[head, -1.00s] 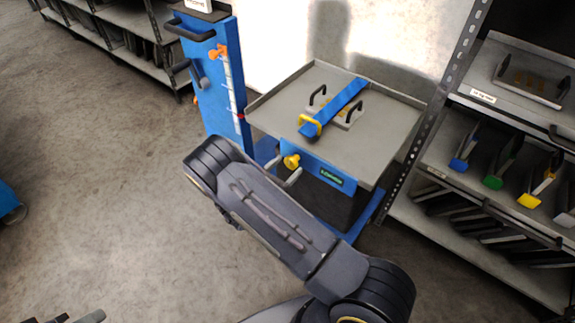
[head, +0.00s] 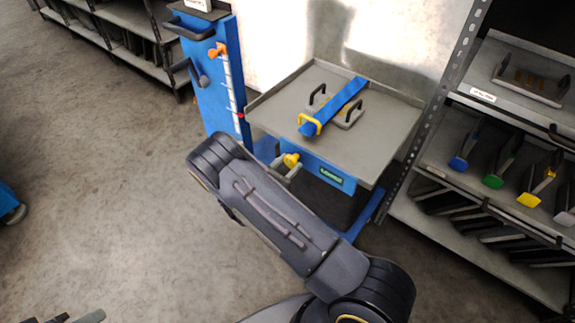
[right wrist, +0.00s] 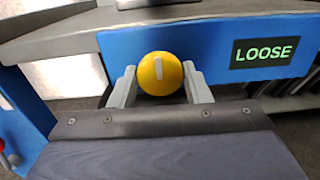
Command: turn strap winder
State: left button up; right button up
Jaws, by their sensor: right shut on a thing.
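The strap winder is a round yellow knob (right wrist: 161,74) with a pale vertical mark, on the blue front of the cart. In the head view the knob (head: 291,160) shows partly above my gripper. My right gripper (right wrist: 160,85) is shut on the knob, one finger at each side. A green display (right wrist: 262,53) beside it reads LOOSE. The blue strap (head: 345,98) lies over a grey plate (head: 350,119) with two black handles on the cart's tray (head: 395,146). A yellow buckle (head: 311,124) sits at the strap's near end. My left gripper (head: 75,318) barely shows at the bottom left edge.
A blue post (head: 206,80) with a scale and handles stands left of the tray. A shelf rack (head: 430,205) with colored-end tools stands at the right. The floor (head: 110,190) at the left is open.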

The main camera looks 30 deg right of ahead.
jog(key=m+b, duration=0.2)
jog(key=m, duration=0.1)
jog(key=shift+f+b, duration=0.2)
jog(key=shift+b, duration=0.2)
jog(key=m+b, duration=0.3)
jog(key=m, duration=0.1)
jog(key=shift+b, duration=0.4)
jog(key=m+b, duration=0.2)
jog(key=m, duration=0.1)
jog(key=shift+m+b, duration=0.4)
jog(key=shift+r+m+b, duration=0.1)
jog(key=shift+m+b, duration=1)
jog(key=shift+m, duration=0.3)
jog(key=o, duration=1)
jog(key=shift+a+r, duration=0.1)
jog(key=v, duration=0.7)
jog(key=shift+s+a+p, duration=0.15)
jog(key=shift+a+p, duration=0.15)
jog(key=shift+p, duration=0.05)
